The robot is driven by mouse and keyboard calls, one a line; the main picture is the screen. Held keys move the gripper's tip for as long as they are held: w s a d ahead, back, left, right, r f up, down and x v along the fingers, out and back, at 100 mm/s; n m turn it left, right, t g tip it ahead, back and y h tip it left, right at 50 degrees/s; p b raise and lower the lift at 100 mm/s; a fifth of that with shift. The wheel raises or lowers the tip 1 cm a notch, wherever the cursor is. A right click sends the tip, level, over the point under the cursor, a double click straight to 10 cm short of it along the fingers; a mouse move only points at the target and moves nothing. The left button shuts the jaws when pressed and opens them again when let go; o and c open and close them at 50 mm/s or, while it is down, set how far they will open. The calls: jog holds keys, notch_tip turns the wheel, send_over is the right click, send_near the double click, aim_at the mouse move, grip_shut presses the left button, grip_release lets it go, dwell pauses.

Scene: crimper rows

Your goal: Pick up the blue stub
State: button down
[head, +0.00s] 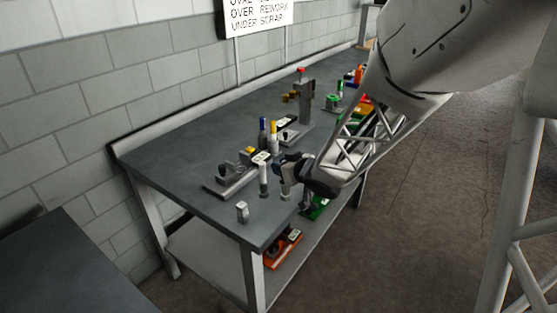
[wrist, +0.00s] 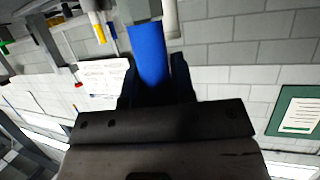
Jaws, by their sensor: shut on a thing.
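In the wrist view, a plain blue cylinder, the blue stub (wrist: 149,50), sits between the two dark fingers of my gripper (wrist: 154,78). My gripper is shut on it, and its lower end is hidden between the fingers. In the head view, my gripper (head: 284,166) is over the near edge of the grey workbench (head: 185,150). The stub cannot be made out there.
A white cylinder (head: 263,178) stands just left of my gripper. A grey fixture (head: 230,178) and a small grey block (head: 242,211) are on the bench to the left. A taller tool (head: 306,103) stands farther back. The bench's left end is mostly clear.

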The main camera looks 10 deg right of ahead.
jog(key=shift+s+d+r, duration=0.1)
jog(key=shift+s, duration=0.95)
jog(key=shift+s+d+r, duration=0.1)
jog(key=shift+s, duration=0.95)
jog(key=shift+w+a, duration=0.1)
jog(key=shift+a, duration=0.05)
